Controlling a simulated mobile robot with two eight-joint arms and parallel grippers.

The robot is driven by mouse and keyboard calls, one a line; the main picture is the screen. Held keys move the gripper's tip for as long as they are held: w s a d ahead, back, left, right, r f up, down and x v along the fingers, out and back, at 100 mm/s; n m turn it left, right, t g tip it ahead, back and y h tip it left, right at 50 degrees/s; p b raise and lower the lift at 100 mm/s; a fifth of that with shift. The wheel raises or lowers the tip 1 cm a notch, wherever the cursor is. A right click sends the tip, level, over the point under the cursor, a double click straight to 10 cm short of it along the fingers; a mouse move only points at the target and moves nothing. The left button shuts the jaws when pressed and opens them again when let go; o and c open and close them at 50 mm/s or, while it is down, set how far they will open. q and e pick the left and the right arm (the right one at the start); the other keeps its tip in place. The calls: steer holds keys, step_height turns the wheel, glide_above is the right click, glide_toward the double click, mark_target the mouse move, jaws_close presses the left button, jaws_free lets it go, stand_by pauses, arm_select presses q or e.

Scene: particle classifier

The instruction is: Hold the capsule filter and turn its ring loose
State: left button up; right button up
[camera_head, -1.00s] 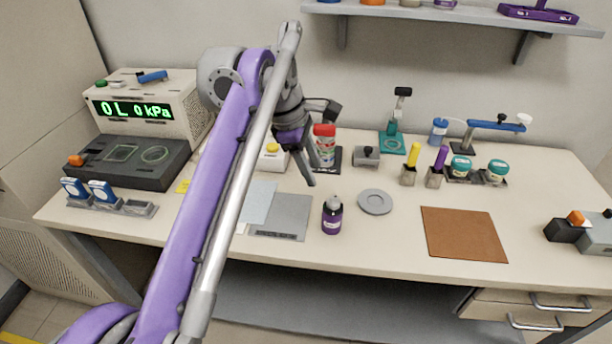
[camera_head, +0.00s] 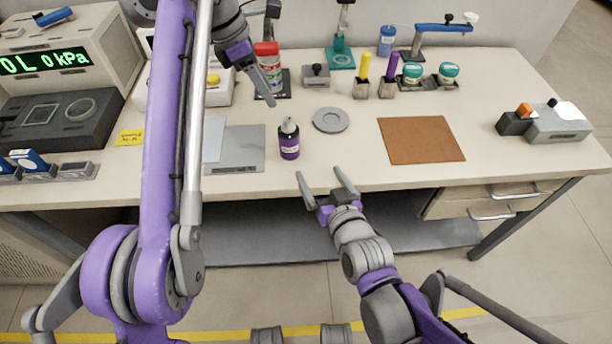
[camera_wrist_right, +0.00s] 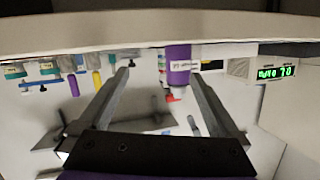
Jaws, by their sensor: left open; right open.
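A small purple bottle-like capsule (camera_head: 289,142) with a grey top stands upright near the front of the bench. I cannot tell for sure that it is the capsule filter or make out its ring. In the right wrist view the purple capsule (camera_wrist_right: 178,66) appears upside down, beyond and between the fingers. My right gripper (camera_head: 319,172) is open and empty at the bench's front edge, right of and nearer than the capsule, not touching it. My left gripper (camera_head: 262,90) is open above the back of the bench, its fingers partly overlapping, beside a red-topped cylinder (camera_head: 267,62) in a dark stand.
A grey round dish (camera_head: 331,120) lies right of the capsule and a grey mat (camera_head: 237,150) left of it. A brown mat (camera_head: 420,140) lies further right. Coloured tubes and teal-lidded jars (camera_head: 412,73) stand at the back. A pressure device (camera_head: 70,60) fills the left.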

mark_target(292, 149)
steer(key=shift+w+a+f+n+t+y, duration=0.1)
steer(key=shift+a+n+t+y, duration=0.1)
steer(key=shift+a, duration=0.15)
steer(key=shift+w+a+f+n+t+y, duration=0.1)
steer(key=shift+a+n+t, duration=0.1)
steer(key=shift+a, duration=0.15)
steer(key=shift+s+a+r+n+t+y, duration=0.15)
steer(key=shift+a+n+t+y, duration=0.25)
steer(key=shift+a+n+t, duration=0.4)
steer(key=x, duration=1)
steer(key=shift+w+a, duration=0.2)
steer(key=shift+w, duration=0.1)
jaws_close()
